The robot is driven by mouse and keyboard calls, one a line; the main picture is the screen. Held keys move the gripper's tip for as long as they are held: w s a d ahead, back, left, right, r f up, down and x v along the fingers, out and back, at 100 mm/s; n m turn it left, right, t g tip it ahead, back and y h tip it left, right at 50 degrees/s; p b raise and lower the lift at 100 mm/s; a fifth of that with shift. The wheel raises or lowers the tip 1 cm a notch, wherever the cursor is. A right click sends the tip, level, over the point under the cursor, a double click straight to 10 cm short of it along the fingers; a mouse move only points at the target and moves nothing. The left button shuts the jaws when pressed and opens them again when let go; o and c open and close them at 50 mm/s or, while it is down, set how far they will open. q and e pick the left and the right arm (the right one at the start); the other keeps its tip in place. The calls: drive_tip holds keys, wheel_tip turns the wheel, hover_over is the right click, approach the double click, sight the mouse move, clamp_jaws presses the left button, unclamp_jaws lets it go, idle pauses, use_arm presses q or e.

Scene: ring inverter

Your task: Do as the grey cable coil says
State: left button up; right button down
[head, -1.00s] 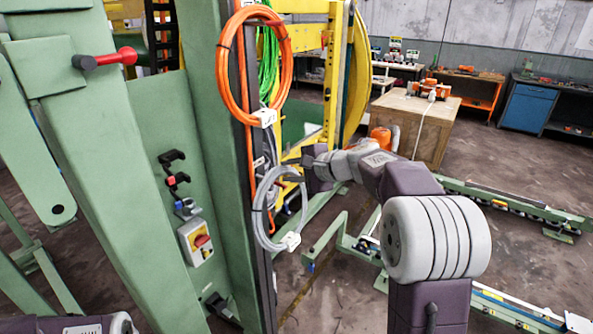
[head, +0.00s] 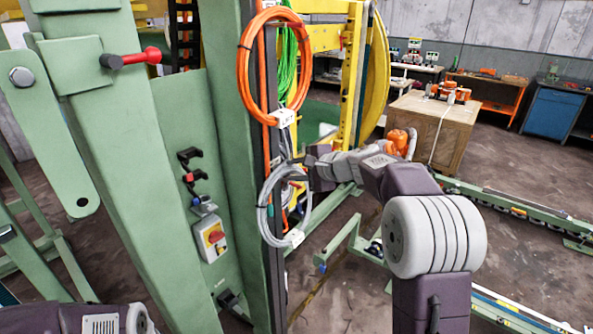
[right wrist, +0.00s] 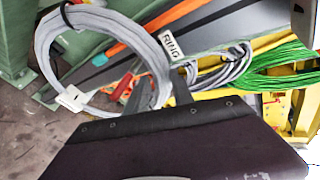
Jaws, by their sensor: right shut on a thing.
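The grey cable coil (head: 264,214) hangs upright in front of the green post, below an orange coil. In the right wrist view it is a large loop (right wrist: 48,50) with a black tie and a white tag (right wrist: 72,98) whose text I cannot read. My right gripper (head: 297,170) is at the coil's upper right side. Its two dark fingers are shut on the coil's right strand in the right wrist view (right wrist: 153,88). A white label reading "RING" (right wrist: 172,43) shows beyond the coil; I cannot tell what it belongs to. My left gripper is out of view.
A switch box with a red knob (head: 212,240) and black hooks (head: 188,160) are on the left panel. A red-handled lever (head: 140,57) sticks out upper left.

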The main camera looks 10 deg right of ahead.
drive_tip(key=shift+r, duration=0.1)
drive_tip(key=c, duration=1)
unclamp_jaws()
drive_tip(key=shift+f, duration=0.2)
drive_tip(key=shift+s+d+r, duration=0.1)
drive_tip(key=shift+s+d, duration=0.05)
drive_tip(key=shift+s, duration=0.05)
drive_tip(key=b+v, duration=0.2)
drive_tip(key=v, duration=0.6)
drive_tip(key=shift+s+r, duration=0.15)
drive_tip(key=shift+r, duration=0.15)
